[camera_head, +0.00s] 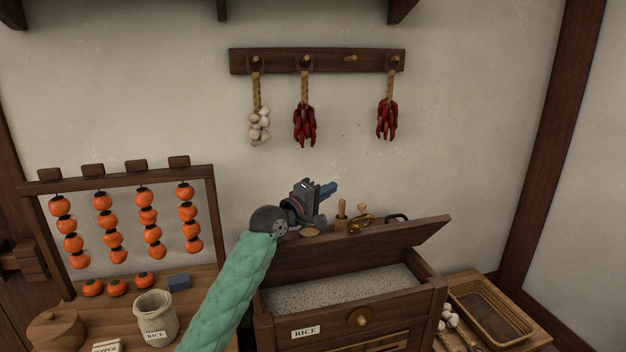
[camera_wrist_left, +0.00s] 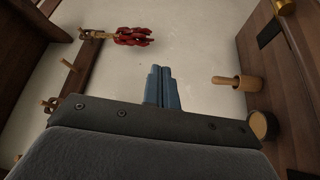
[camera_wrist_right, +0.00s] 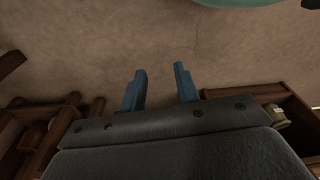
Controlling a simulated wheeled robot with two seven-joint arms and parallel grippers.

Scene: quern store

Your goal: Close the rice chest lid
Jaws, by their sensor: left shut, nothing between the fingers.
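The rice chest (camera_head: 334,325) is dark wood with a RICE label on its front. It stands open, with pale grain (camera_head: 340,288) showing inside. Its lid (camera_head: 365,246) is raised at the back and tilted up. My left gripper (camera_head: 330,189) is above and behind the lid's left part, in front of the wall. Its blue fingertips are together and empty, also in the left wrist view (camera_wrist_left: 160,82). They appear clear of the lid. My right gripper shows only in the right wrist view (camera_wrist_right: 159,72), with its fingers apart and nothing between them.
A wooden pestle (camera_head: 341,213), a brass item (camera_head: 361,223) and a small round bowl (camera_wrist_left: 262,125) stand behind the lid. A persimmon rack (camera_head: 127,180) and rice sack (camera_head: 155,317) are left; a woven tray (camera_head: 490,313) is right. Chillies (camera_head: 305,126) and garlic hang above.

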